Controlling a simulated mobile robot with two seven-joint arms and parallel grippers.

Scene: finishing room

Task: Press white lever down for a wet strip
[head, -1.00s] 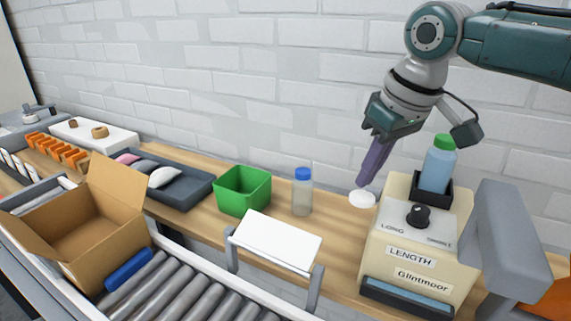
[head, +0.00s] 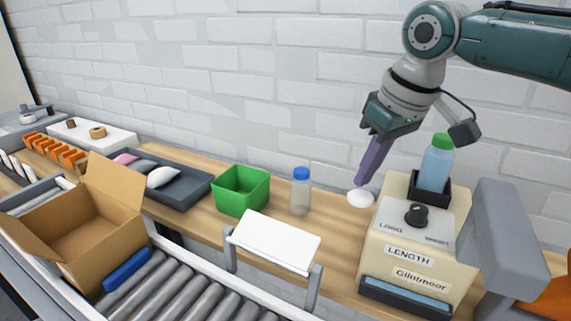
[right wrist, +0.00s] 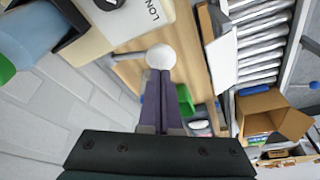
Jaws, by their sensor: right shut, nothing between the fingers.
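The white lever ends in a round white knob (head: 360,197) at the left side of the cream tape machine (head: 410,245), which is labelled LENGTH and Glintmoor. In the right wrist view the knob (right wrist: 160,57) sits on a thin rod that runs to the machine. My right gripper (head: 361,182) has its purple fingers shut and empty, pointing down. Their tips are right at the knob, just above it in the head view; I cannot tell whether they touch it. My left gripper is not in view.
A bottle with a green cap (head: 436,163) stands in a holder on the machine. A blue-capped bottle (head: 301,192), a green bin (head: 241,192) and a white plate on a stand (head: 273,243) are to the left. An open cardboard box (head: 80,228) sits on the roller conveyor.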

